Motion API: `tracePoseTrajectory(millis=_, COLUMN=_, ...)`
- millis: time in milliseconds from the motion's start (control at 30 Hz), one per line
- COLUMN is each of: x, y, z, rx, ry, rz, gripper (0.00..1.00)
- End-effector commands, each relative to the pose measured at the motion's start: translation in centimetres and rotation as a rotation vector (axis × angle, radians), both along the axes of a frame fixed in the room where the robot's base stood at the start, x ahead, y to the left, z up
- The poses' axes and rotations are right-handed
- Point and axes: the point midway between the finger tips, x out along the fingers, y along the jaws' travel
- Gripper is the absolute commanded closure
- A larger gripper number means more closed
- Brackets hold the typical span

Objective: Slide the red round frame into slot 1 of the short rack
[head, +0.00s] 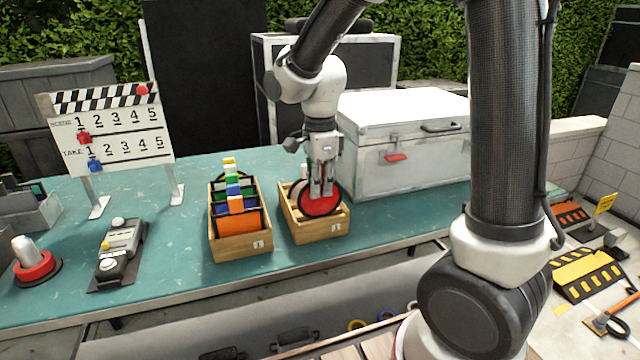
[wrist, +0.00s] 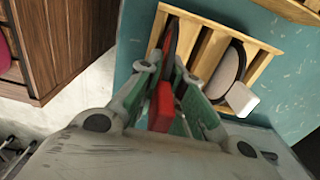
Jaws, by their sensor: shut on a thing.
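The red round frame (head: 321,206) has a black rim and stands upright at the front end of the short wooden rack (head: 312,235). A "1" label is on the rack's front wall. My gripper (head: 321,192) is shut on the frame from above; in the wrist view its green-padded fingers close on the frame's red tab (wrist: 161,106). The frame's dark edge (wrist: 171,42) appears nearly edge-on over the left end of the rack (wrist: 258,68), roughly in line with the slats. I cannot tell how deep its lower edge is.
Another round frame with a white tab (wrist: 241,98) stands further along the rack. A longer rack (head: 241,246) holding several coloured frames is to the left. A white case (head: 405,145) stands close on the right. Teal table (head: 180,255) is bare in front.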

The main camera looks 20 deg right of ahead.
Motion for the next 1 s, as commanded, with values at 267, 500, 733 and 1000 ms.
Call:
tracePoseTrajectory(millis=267, x=0.0, y=0.0, z=-0.8, rx=0.0, ry=0.0, rz=0.0, gripper=1.0)
tracePoseTrajectory(millis=500, x=0.0, y=0.0, z=-1.6, rx=0.0, ry=0.0, rz=0.0, gripper=1.0)
tracePoseTrajectory(millis=733, x=0.0, y=0.0, z=-2.3, rx=0.0, ry=0.0, rz=0.0, gripper=1.0)
tracePoseTrajectory(millis=1000, x=0.0, y=0.0, z=-3.1, rx=0.0, ry=0.0, rz=0.0, gripper=1.0)
